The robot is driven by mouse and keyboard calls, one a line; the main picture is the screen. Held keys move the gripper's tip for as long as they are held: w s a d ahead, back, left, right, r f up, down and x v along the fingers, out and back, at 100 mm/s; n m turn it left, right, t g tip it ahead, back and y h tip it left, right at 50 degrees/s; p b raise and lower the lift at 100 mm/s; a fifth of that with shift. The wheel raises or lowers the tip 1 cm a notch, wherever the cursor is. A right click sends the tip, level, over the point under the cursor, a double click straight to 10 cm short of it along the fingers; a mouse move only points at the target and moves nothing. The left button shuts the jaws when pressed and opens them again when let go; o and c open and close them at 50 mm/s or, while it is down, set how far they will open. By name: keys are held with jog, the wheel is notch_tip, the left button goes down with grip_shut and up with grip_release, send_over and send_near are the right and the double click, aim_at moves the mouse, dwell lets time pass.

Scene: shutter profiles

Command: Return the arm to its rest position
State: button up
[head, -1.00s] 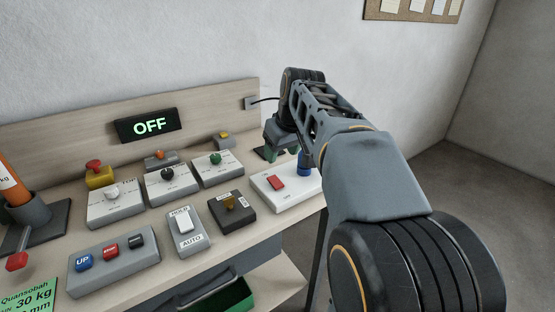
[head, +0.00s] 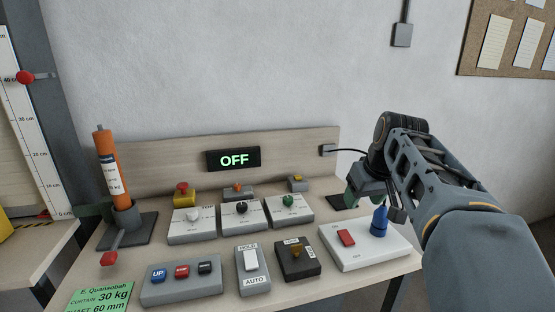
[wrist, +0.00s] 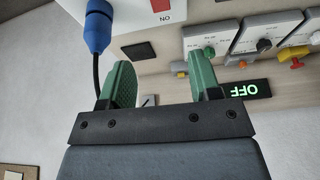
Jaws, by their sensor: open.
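My gripper (wrist: 160,85) is open and empty in the wrist view, its two green fingers apart. In the head view my gripper (head: 362,195) hangs at the right end of the bench, above and behind the white switch box. The white box (head: 358,258) has a red rocker switch (head: 346,237) and a blue plug (head: 379,221) standing upright in it. The blue plug also shows at the upper left of the wrist view (wrist: 98,27), with its cable beside the left finger. Part of the gripper is hidden by my wrist.
The bench carries several control boxes, including a HOLD/AUTO switch (head: 252,270) and an UP button box (head: 181,286). A display (head: 233,159) reads OFF. An orange cylinder (head: 108,165) stands in a holder at left. A pinboard (head: 508,45) hangs on the wall.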

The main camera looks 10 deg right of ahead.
notch_tip(320, 180, down, 4)
jog(key=m+p, duration=0.1)
jog(key=m, duration=0.1)
jog(key=s+a+n+p, duration=0.1)
jog(key=s+a+p, duration=0.9)
jog(key=s+p, duration=0.2)
jog(key=shift+s+g+p, duration=0.25)
jog(key=shift+g+p, duration=0.15)
jog(key=shift+p, duration=0.85)
jog(key=shift+a+r, duration=0.1)
